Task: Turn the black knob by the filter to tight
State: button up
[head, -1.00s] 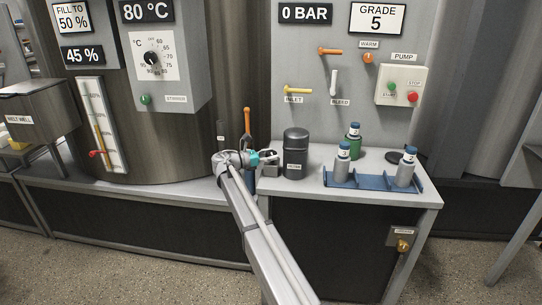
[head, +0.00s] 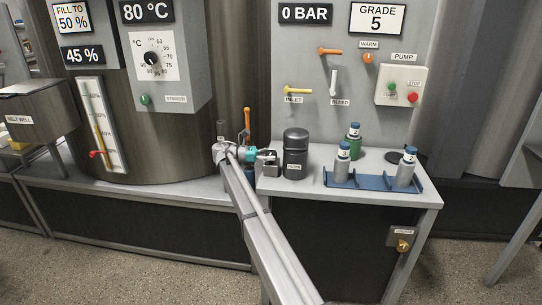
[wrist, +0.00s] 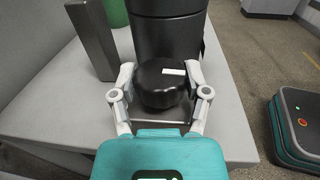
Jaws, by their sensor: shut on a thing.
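The black knob (wrist: 158,86) is a round, ribbed cap with a white mark on its upper right face. It sits in front of the filter, a black canister (wrist: 166,32), in the wrist view. My gripper (wrist: 161,77) has its two light grey fingers against the knob's left and right sides, shut on it. In the head view the filter (head: 296,154) stands upright on the left part of the grey bench. My gripper (head: 264,157) is just left of it. The knob is hard to make out there behind the gripper.
An upright grey plate (wrist: 91,38) stands left of the knob in the wrist view. A blue rack (head: 370,181) with grey bottles and a green bottle (head: 353,139) are right of the filter. Orange-handled tool (head: 247,119) stands behind my wrist.

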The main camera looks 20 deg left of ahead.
jog(key=o, duration=0.9)
jog(key=shift+s+d+n+t+y, duration=0.1)
jog(key=shift+n+t+y, duration=0.2)
jog(key=shift+n+t, duration=0.35)
